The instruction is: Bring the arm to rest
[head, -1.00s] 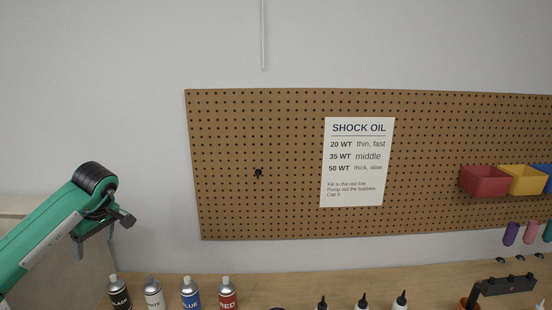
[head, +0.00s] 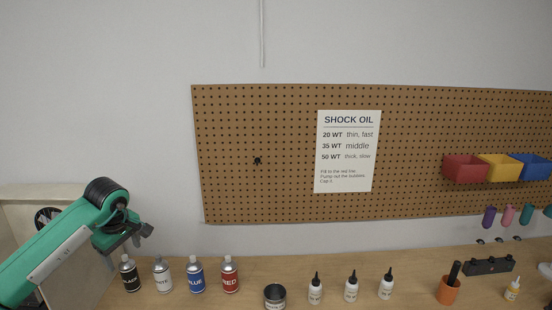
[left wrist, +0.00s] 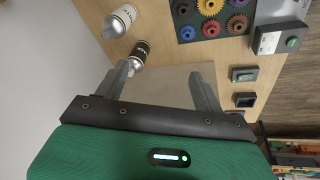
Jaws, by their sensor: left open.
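My left gripper (head: 130,244) is on the green arm at the left of the head view, beside the spray cans at the bench's left end. In the left wrist view its two grey fingers (left wrist: 164,82) stand wide apart with nothing between them. The black-labelled can (left wrist: 138,56) is close to one finger in that view; I cannot tell whether they touch. My right gripper is in neither view.
Spray cans (head: 195,275), a dark tin (head: 275,297) and white bottles (head: 351,288) stand along the wooden bench (head: 420,266). An orange cup (head: 449,291) stands farther right. A pegboard (head: 280,195) hangs behind. Coloured gears (left wrist: 211,28) lie on a dark mat.

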